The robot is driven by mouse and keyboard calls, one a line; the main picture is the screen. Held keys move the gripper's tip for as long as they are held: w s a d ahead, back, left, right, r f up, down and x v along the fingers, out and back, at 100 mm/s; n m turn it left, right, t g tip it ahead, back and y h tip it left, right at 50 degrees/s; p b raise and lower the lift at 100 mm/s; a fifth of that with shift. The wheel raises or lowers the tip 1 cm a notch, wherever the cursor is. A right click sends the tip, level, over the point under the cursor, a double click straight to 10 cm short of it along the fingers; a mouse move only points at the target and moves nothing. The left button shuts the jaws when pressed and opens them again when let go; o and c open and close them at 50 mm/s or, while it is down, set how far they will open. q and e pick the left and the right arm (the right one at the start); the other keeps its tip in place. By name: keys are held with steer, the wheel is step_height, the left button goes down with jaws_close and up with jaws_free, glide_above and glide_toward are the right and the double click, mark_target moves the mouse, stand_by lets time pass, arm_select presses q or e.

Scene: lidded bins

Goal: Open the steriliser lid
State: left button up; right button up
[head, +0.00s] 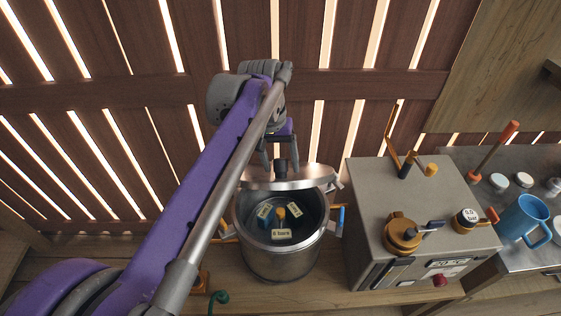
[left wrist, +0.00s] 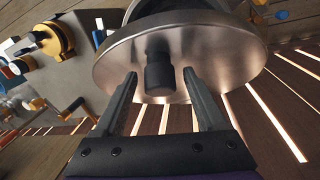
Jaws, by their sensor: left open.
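The steriliser is a round metal pot (head: 280,256) standing on the wooden bench in the head view. Its lid (head: 300,178) is raised at the back of the pot and steeply tilted, so the inside shows. In the left wrist view the lid (left wrist: 118,62) is a large metal disc with a dark knob (left wrist: 158,78). My left gripper (head: 279,158) is behind the lid at the knob. It is open, with one finger on each side of the knob in the left wrist view (left wrist: 160,84); contact cannot be told. My right gripper is not in view.
Labelled blocks (head: 281,233) lie inside the pot. A grey control box (head: 372,205) with knobs and levers stands close on the right. A blue mug (head: 521,222) is on a metal surface farther right. A slatted wooden wall (head: 330,80) rises behind.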

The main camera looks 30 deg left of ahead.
arm_select(q)
jaws_close()
stand_by(0.3)
stand_by(1.1)
